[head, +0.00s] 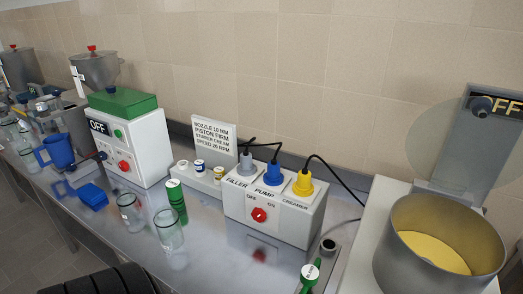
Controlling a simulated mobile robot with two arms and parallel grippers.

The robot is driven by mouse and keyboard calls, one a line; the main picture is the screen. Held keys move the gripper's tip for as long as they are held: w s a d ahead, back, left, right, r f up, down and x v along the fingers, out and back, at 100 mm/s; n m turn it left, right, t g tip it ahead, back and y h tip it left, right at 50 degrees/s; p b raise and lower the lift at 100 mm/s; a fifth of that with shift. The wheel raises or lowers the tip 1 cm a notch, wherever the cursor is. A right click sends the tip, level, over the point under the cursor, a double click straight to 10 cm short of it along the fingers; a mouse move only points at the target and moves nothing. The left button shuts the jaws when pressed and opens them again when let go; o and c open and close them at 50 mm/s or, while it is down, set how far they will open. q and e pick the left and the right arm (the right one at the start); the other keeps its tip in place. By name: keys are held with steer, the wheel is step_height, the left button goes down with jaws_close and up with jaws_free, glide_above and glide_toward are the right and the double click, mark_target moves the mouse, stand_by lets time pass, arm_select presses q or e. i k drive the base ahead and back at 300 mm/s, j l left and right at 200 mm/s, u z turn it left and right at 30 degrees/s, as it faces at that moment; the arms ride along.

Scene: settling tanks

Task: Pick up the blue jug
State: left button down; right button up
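The blue jug (60,150) stands upright at the left part of the steel bench, with its handle on its left side. It is in front of and left of the white machine with the green top (132,142). Neither of my grippers is in view.
Clear glass jars (168,228) and a green tube (177,201) stand on the bench right of the jug. More jars (22,149) crowd its left. A white plug box (275,211) and a large metal pot (439,240) are further right.

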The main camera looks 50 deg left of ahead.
mark_target(59, 147)
steer(key=u, duration=2.95)
steer(key=i+j+z, duration=0.2)
steer(key=i, duration=0.2)
